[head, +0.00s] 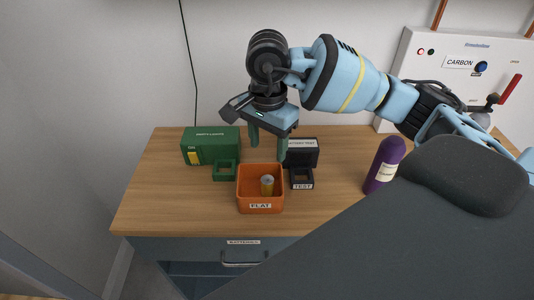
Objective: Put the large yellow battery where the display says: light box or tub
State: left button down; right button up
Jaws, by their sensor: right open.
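A yellow battery (267,187) with a pale top stands upright inside the orange tub (261,208), which is labelled FLAT. My right gripper (268,146) is open and empty, pointing down above and behind the tub, apart from the battery. A green box (210,146) with a small yellow patch stands at the back left, with a green square holder (226,170) in front. A black tester (303,152) stands behind the right gripper, partly hidden, with a black holder (301,179) labelled TEST in front. I cannot read a result on it. My left gripper is out of view.
All stand on a wooden worktop (160,205) with a labelled drawer below. A purple bottle (384,166) stands to the right. The left end of the worktop is clear.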

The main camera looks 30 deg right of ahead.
jog(key=shift+r, duration=1.55)
